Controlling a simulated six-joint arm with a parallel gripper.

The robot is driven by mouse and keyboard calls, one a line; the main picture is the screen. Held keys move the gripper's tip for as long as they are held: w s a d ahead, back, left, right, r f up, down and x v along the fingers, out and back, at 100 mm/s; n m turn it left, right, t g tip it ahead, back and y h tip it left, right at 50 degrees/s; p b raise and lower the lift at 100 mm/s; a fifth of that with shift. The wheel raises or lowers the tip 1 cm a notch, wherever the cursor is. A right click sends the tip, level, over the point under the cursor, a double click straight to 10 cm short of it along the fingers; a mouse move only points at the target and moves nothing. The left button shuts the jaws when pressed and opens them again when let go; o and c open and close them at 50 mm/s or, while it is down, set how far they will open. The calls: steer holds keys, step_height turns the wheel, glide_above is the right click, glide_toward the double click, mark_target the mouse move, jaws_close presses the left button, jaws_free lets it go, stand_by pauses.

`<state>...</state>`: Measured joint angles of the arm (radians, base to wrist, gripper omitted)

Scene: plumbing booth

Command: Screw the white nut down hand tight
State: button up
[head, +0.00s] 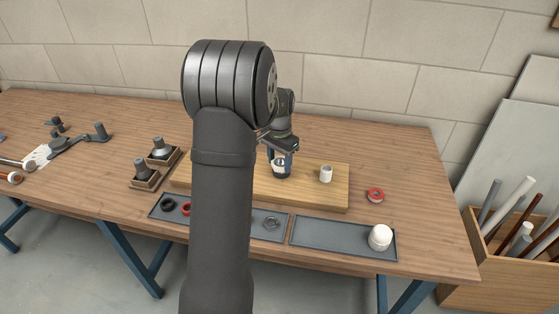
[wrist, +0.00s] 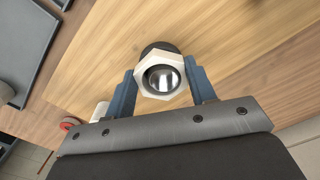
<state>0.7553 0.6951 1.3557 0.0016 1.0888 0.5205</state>
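The white nut (wrist: 146,89) is a hexagonal ring. In the wrist view it sits around the top of a dark upright fitting with a shiny round centre (wrist: 164,78). My gripper (wrist: 160,72) has one blue finger on each side of the nut, and both fingertips appear to press against it. In the head view my gripper (head: 281,156) points down over the fitting (head: 281,173) on the wooden board (head: 310,190). The nut is small there and partly hidden by the fingers. I cannot tell how far down the thread it sits.
A white cylindrical piece (head: 326,175) stands on the board to the right. A red ring (head: 375,195) lies on the table. A grey tray (head: 335,240) holds a white round object (head: 380,237). Small black fittings on wooden blocks (head: 145,178) stand at left.

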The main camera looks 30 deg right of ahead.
steer(key=m, duration=0.4)
steer(key=shift+w, duration=0.15)
steer(key=m, duration=0.5)
steer(key=shift+w+f, duration=0.1)
steer(key=shift+w, duration=0.05)
steer(key=m, duration=0.4)
steer(key=shift+w+d+f, duration=0.1)
steer(key=shift+d, duration=0.05)
steer(key=m, duration=0.5)
steer(key=shift+d, duration=0.1)
steer(key=o, duration=1.6)
steer(key=shift+c, duration=0.2)
steer(key=shift+r, duration=2.45)
